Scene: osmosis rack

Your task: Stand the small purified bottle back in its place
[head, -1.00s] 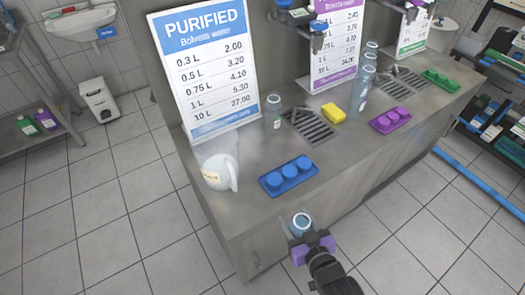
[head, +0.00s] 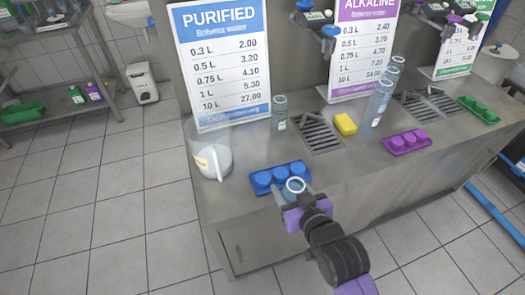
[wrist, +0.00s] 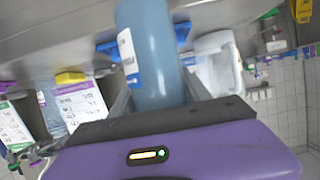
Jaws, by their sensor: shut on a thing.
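My gripper (head: 297,197) is shut on a small clear blue-tinted bottle, whose round open mouth (head: 295,184) shows in the head view. In the wrist view the held bottle (wrist: 155,60) fills the middle, with a white and blue label on its side. In the head view the bottle is at the counter's front edge, overlapping the blue tray (head: 268,190) with its blue caps; whether it touches the counter is hidden. Another clear bottle (head: 280,114) stands upright in front of the PURIFIED price board (head: 224,62), left of the drain grate (head: 318,134).
A clear jug (head: 210,155) stands at the counter's left end. A yellow sponge (head: 345,124), a purple cap tray (head: 407,142), several bottles (head: 379,103) and a green tray (head: 481,109) are further right. Bare counter (head: 345,165) lies between the blue and purple trays.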

